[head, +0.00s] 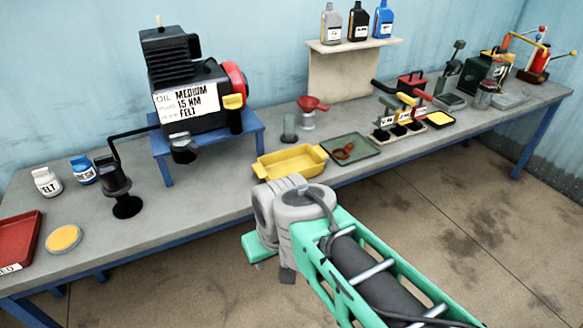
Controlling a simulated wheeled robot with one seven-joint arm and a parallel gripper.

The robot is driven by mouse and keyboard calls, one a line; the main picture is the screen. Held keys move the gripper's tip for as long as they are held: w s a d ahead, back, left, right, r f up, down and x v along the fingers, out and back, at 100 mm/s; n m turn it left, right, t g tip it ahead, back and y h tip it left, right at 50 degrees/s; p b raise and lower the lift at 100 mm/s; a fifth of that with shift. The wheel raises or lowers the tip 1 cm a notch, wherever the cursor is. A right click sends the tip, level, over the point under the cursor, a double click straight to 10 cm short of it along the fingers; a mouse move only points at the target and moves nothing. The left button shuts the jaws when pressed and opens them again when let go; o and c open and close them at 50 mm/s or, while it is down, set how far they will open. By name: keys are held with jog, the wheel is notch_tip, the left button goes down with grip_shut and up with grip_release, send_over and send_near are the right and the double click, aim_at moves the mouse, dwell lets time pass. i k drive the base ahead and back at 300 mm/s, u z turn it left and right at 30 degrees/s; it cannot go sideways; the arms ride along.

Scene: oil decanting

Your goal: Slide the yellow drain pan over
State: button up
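The yellow drain pan (291,164) is a shallow rectangular tray. It sits on the grey bench near its front edge, to the right of the engine's blue stand. It looks empty. The black engine (180,75) stands on the blue stand (165,160) and bears a label reading MEDIUM, 15 NM, FELT. My green and grey arm reaches in from the lower right, and its grey joint is just in front of the pan in the picture. I see no fingers of my gripper.
A grey-green tray (346,151) with a red tool lies close to the pan's right. A red funnel (312,104) and a grey cylinder (289,127) stand behind the pan. A black stand (115,180) is at left. The bench (215,195) is bare left of the pan.

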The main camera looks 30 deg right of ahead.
aim_at(305, 159)
jog(key=z, duration=1.3)
jog(key=i, duration=1.1)
jog(key=u, duration=2.85)
jog(key=i, duration=0.5)
jog(key=z, duration=0.05)
